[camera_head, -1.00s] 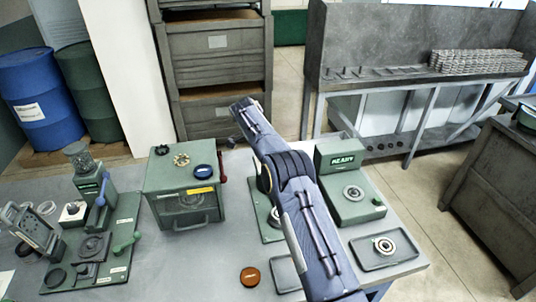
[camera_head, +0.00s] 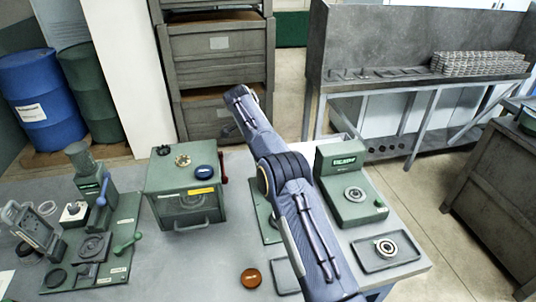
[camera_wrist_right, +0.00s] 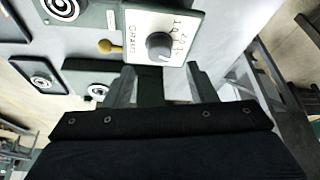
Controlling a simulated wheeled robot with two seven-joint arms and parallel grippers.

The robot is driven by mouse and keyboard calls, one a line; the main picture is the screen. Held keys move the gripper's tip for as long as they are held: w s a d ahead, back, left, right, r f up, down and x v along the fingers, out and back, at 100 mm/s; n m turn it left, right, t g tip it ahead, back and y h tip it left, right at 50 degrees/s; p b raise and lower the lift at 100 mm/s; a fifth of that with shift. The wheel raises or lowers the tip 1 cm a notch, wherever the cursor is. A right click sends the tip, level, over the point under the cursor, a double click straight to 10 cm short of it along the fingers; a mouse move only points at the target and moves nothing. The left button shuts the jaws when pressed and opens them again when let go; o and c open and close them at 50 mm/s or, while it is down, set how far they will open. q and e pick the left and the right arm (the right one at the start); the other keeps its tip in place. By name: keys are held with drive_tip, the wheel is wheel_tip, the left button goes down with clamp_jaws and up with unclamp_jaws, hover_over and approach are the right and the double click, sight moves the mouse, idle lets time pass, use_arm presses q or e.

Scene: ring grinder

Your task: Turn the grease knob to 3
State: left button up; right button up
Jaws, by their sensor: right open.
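The grease knob (camera_wrist_right: 159,46) is a dark grey round knob on a white dial plate (camera_wrist_right: 140,22) with numbers and the word GRAMS, at the top middle of the right wrist view. Which number it points at is too small to tell. My right gripper (camera_wrist_right: 163,84) is open and empty. Its two fingers are apart, below the plate in that picture, and the knob lies beyond the gap between them. In the head view my right arm crosses the middle and hides its gripper; I cannot make out the knob there. My left gripper is not in view.
A green device with a display (camera_head: 344,162) and a tray with a ring (camera_head: 358,262) stand right of my arm. A green box with knobs on top (camera_head: 185,180) and a press station (camera_head: 95,235) stand left. An amber disc (camera_head: 251,278) lies in front. A yellow-knobbed lever (camera_wrist_right: 108,46) sits beside the plate.

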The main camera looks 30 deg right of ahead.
drive_tip(key=v, duration=0.2)
drive_tip(key=shift+a+r, duration=0.2)
drive_tip(key=shift+r, duration=0.15)
drive_tip(key=s+d+r+n+t+y+b, duration=0.1)
drive_tip(key=s+r+n+y, duration=0.3)
drive_tip(key=s, duration=0.5)
drive_tip(key=s+d+r+n+t+y+b, duration=0.15)
drive_tip(key=s+r+n, duration=0.35)
drive_tip(key=s, duration=0.5)
drive_tip(key=s+a+f+n+t+y, duration=0.1)
drive_tip(key=s+a+f+n, duration=0.1)
drive_tip(key=s, duration=0.6)
drive_tip(key=s+a+f+n+t+b, duration=0.1)
drive_tip(key=s+a+f+n, duration=0.2)
drive_tip(key=s+a, duration=0.4)
drive_tip(key=s+a+f+n+t+y, duration=0.1)
drive_tip(key=s+a+f, duration=0.3)
drive_tip(key=s, duration=0.7)
drive_tip(key=shift+a+f+n+y, duration=0.35)
drive_tip(key=shift+a+f+n, duration=0.05)
drive_tip(key=shift+a+n, duration=0.35)
